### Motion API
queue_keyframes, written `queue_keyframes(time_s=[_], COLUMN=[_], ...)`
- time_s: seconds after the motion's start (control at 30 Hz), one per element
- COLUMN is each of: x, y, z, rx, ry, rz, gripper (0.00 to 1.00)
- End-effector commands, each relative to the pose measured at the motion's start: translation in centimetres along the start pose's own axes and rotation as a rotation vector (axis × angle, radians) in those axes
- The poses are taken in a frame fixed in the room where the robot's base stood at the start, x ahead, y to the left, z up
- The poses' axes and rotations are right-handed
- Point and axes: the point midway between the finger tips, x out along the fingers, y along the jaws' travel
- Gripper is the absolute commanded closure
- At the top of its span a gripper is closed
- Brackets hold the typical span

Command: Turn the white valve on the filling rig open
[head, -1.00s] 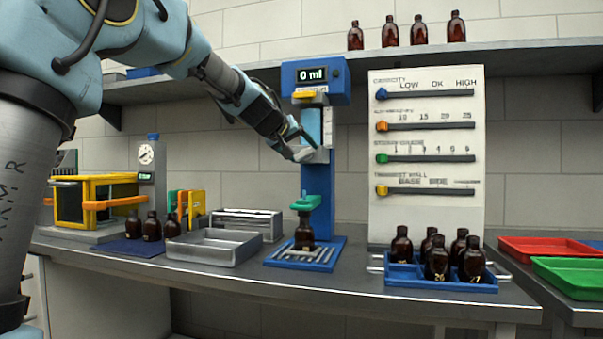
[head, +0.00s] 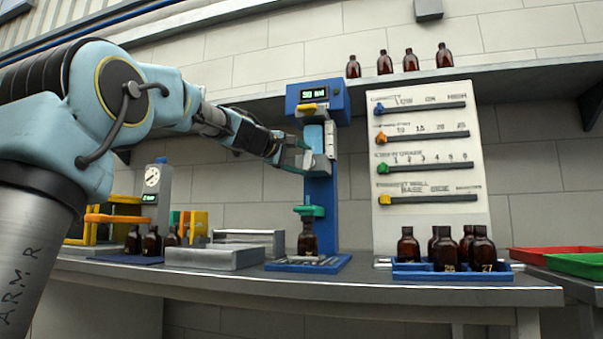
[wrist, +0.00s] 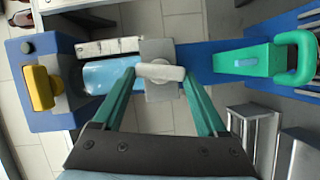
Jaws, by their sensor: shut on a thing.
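The blue filling rig (head: 320,205) stands on the bench, with a display (head: 313,94) showing a blurred, non-zero ml reading. The white valve (wrist: 160,72) is a short bar on a grey square block (wrist: 158,90). In the wrist view the bar lies along the rig's column, tilted slightly. My gripper (wrist: 160,75) is shut on the white valve, a green fingertip at each end of the bar. In the head view my gripper (head: 303,157) hides most of the valve. An amber bottle (head: 307,241) stands upright on the rig's base below the green part (head: 309,211).
A blue crate (head: 450,275) with amber bottles stands right of the rig. A white slider board (head: 430,220) is behind it. A grey tray (head: 212,259) and several bottles are to the left. Red (head: 550,253) and green trays (head: 580,265) are at far right.

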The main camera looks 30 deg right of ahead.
Motion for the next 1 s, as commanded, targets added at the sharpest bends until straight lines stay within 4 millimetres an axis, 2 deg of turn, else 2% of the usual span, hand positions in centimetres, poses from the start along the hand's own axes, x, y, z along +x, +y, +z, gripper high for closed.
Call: queue_keyframes(time_s=[0.03,0.4,0.93,0.97,1.0], x=[0.05,0.04,0.05,0.05,0.05], y=[-0.66,-0.50,-0.37,-0.37,-0.37], z=[0.03,0.03,-0.01,0.00,-0.01], rx=[-0.028,-0.167,-0.188,-0.188,-0.188], ry=[0.001,0.000,0.001,0.001,0.001], rz=[0.011,0.068,0.076,0.076,0.076], gripper=[0.81,0.81,0.81,0.23,0.18])
